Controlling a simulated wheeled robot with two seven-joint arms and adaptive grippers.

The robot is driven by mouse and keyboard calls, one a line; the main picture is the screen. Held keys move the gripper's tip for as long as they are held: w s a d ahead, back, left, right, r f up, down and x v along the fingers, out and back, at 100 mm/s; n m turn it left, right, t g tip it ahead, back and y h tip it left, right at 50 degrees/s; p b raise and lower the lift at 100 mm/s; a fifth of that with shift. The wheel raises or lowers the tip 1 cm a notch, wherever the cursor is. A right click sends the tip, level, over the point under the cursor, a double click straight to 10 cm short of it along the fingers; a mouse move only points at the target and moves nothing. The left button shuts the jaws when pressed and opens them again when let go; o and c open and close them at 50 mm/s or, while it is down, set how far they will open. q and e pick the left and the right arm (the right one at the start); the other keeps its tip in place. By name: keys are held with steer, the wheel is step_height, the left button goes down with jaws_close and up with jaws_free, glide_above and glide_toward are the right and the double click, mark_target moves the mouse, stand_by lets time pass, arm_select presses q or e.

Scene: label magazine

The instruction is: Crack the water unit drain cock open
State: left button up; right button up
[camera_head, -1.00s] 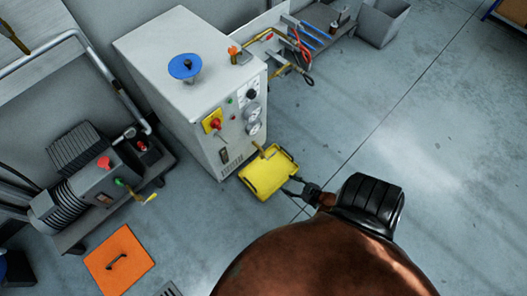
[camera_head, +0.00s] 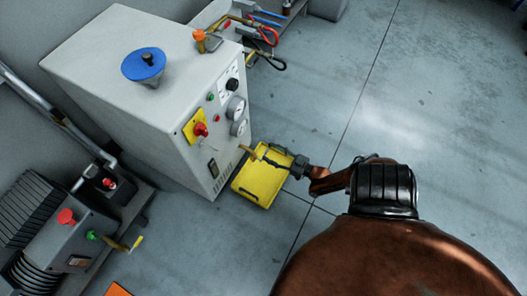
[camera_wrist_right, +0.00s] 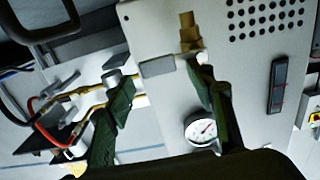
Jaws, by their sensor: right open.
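The water unit is the pale grey cabinet (camera_head: 120,65) with gauges and knobs on its front. Its drain cock (camera_head: 248,152), a small brass-yellow fitting, sticks out low on the front, above the yellow tray (camera_head: 256,190). In the right wrist view the brass fitting (camera_wrist_right: 189,32) shows beyond the fingertips, near the right-hand finger. My right gripper (camera_head: 268,157) reaches in from the right over the tray, close to the cock. Its two dark fingers (camera_wrist_right: 158,85) are apart, with nothing visibly held. Contact with the cock cannot be told. My left gripper is out of view.
A red-knobbed machine (camera_head: 68,232) with a yellow-handled valve stands at the lower left. Red and black hoses (camera_head: 268,42) hang beyond the cabinet. A blue funnel-like cap (camera_head: 144,65) is on top. The floor right of the tray is clear.

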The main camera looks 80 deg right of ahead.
mark_target(267, 151)
steer(key=shift+b+x, duration=0.3)
steer(key=shift+x, duration=1.3)
jaws_close()
